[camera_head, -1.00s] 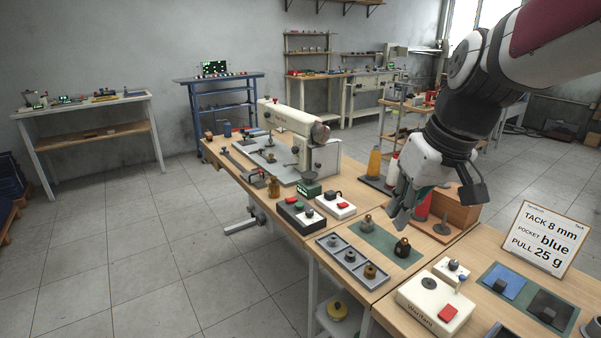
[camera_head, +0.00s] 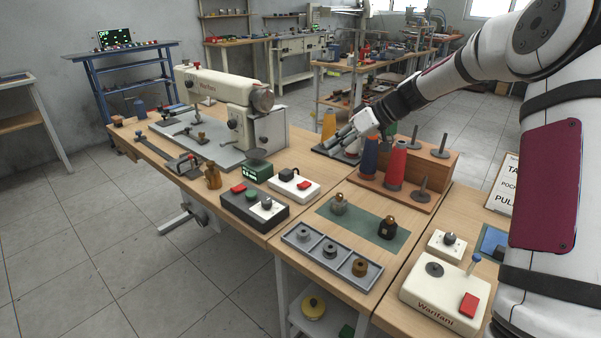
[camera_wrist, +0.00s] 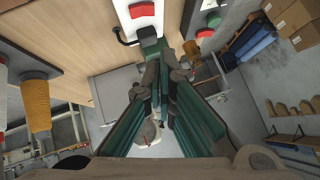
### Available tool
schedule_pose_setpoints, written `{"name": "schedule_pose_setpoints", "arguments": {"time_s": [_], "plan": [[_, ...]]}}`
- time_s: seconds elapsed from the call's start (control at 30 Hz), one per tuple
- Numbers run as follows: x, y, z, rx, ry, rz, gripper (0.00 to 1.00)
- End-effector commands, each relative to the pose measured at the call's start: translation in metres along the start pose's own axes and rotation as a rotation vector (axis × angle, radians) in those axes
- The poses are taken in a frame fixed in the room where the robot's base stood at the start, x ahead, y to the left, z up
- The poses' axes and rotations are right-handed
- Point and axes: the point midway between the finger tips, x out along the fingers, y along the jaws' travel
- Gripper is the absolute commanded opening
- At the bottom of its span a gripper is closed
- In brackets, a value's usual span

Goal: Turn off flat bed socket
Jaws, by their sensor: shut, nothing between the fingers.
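The likely flat bed socket is a white box (camera_head: 313,190) on the near table, right of the sewing machine. It carries a red switch (camera_head: 304,185) and a black plug (camera_head: 288,174). In the wrist view the white socket (camera_wrist: 124,12) is at the top, with its red switch (camera_wrist: 141,10) and black plug (camera_wrist: 147,32) ahead of the fingertips. My gripper (camera_head: 330,143) is raised over the table beyond the socket, pointing left and down. In the wrist view my gripper (camera_wrist: 164,55) is shut and empty, apart from the socket. Whether the switch is on or off cannot be told.
The flat bed sewing machine (camera_head: 214,90) stands to the left. A black box (camera_head: 272,217) with red and green buttons is in front of the socket. Thread cones on a wooden stand (camera_head: 433,178) are close to my arm. A grey tray (camera_head: 300,246) is nearer.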

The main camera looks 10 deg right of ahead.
Motion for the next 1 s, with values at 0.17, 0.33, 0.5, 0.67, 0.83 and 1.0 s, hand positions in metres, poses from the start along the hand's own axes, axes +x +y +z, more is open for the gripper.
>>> {"name": "schedule_pose_setpoints", "arguments": {"time_s": [0.17,0.33,0.5,0.67,0.83,1.0], "plan": [[0.003,0.014,0.0,-0.002,0.028,-0.007,0.0],[0.003,0.013,0.0,-0.003,0.029,-0.007,0.0],[0.004,0.013,0.0,-0.003,0.028,-0.007,0.0],[0.016,0.012,0.0,-0.003,0.026,-0.01,0.0],[0.045,0.012,-0.001,-0.003,0.026,-0.011,0.0],[0.079,0.012,-0.001,-0.003,0.026,-0.011,0.0]]}}
